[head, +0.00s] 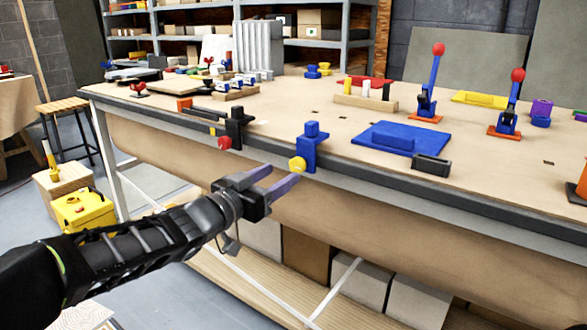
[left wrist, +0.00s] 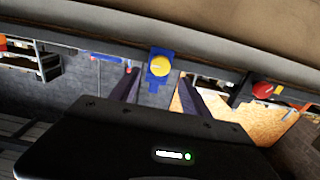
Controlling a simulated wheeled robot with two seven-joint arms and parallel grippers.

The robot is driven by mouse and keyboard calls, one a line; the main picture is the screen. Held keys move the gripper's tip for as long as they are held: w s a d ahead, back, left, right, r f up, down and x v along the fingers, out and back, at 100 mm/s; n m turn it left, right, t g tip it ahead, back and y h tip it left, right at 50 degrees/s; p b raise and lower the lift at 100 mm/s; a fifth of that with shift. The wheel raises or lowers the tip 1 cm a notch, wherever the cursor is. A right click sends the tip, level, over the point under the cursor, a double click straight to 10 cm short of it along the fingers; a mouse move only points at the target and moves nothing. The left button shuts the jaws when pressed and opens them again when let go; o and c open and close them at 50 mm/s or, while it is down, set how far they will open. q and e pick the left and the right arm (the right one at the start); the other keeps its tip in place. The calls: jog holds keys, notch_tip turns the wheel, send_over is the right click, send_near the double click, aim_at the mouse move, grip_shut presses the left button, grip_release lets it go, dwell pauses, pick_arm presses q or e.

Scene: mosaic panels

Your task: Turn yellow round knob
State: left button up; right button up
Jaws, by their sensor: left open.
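The yellow round knob (head: 298,164) sits on the front of a blue bracket (head: 311,143) at the table's front edge. My left gripper (head: 282,178) is open and empty, just left of and slightly below the knob in the head view, with its purple-grey fingers pointing toward it. In the left wrist view the knob (left wrist: 160,65) shows between and beyond the two fingertips (left wrist: 158,80), with the blue bracket (left wrist: 158,82) behind it. A gap seems to remain between fingers and knob. My right gripper is in neither view.
A red round knob (head: 225,143) on a black bracket (head: 235,126) is at the table edge to the left. The wooden table (head: 290,105) holds a blue plate (head: 400,140), a black block (head: 431,164) and red-topped levers (head: 437,50). Open space lies before the table edge.

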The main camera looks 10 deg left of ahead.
aim_at(295, 166)
pick_arm(q)
jog(key=b+x, duration=0.1)
jog(key=x, duration=0.5)
jog(key=shift+w, duration=0.15)
grip_shut()
dwell(0.4)
